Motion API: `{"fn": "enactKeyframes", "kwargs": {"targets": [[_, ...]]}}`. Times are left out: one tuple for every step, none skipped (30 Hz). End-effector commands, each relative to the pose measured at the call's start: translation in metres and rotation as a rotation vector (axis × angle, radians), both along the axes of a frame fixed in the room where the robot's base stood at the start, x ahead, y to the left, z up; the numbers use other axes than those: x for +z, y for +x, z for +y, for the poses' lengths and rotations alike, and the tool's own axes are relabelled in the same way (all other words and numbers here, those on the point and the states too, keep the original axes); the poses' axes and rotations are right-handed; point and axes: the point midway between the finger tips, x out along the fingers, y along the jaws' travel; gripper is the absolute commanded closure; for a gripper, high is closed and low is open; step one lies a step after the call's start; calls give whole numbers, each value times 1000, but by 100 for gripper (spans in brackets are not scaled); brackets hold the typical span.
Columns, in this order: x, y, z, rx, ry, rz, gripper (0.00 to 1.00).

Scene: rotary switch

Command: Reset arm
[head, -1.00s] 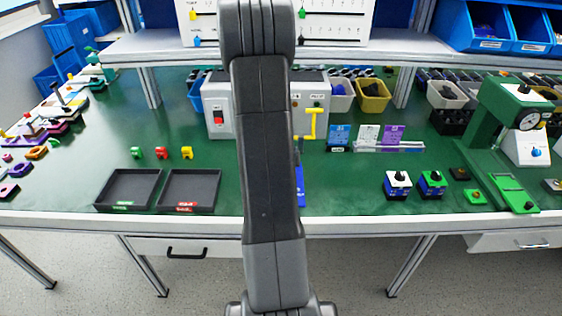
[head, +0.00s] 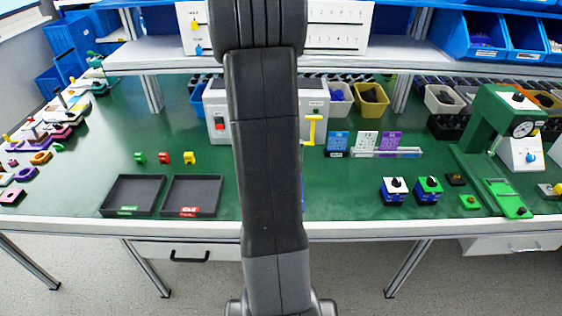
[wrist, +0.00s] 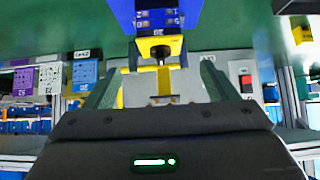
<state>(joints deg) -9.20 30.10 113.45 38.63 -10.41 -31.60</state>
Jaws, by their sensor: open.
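My gripper (wrist: 157,82) is open in the wrist view, with its two dark green-grey fingers apart and nothing held between them. Beyond the fingertips is a blue box with a yellow face (wrist: 160,46) and a small dark knob. It appears apart from the fingers. In the head view my arm covers the middle and hides the gripper and most of this box. Two more rotary switches stand on the green table at right: a blue one with a white top (head: 396,190) and a blue one with a green top (head: 429,190), both with black knobs.
Two black trays (head: 190,195) lie left of my arm, with small coloured blocks behind them. A grey-white box with a yellow handle (head: 313,129) stands behind the arm. A green press (head: 490,130) stands at right. The shelf (head: 400,50) overhangs the back.

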Motion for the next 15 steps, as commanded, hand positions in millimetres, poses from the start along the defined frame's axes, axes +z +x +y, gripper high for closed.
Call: {"fn": "enactKeyframes", "kwargs": {"targets": [[8, -4, 0, 1, 1, -2, 20], [9, -6, 0, 0, 0, -1, 20], [10, -9, 0, 0, 0, 0, 20], [11, -10, 0, 0, 0, 0, 20], [12, -11, 0, 1, -1, 0, 20], [12, -11, 0, 1, -1, 0, 20], [12, -12, 0, 1, -1, 0, 20], [12, -12, 0, 1, -1, 0, 20], [12, -12, 0, 1, -1, 0, 20], [12, -12, 0, 1, -1, 0, 20], [12, -12, 0, 1, -1, 0, 20], [12, -12, 0, 1, -1, 0, 20], [12, -12, 0, 1, -1, 0, 20], [12, -12, 0, 1, -1, 0, 20], [11, -12, 0, 1, -1, 0, 20]]}}
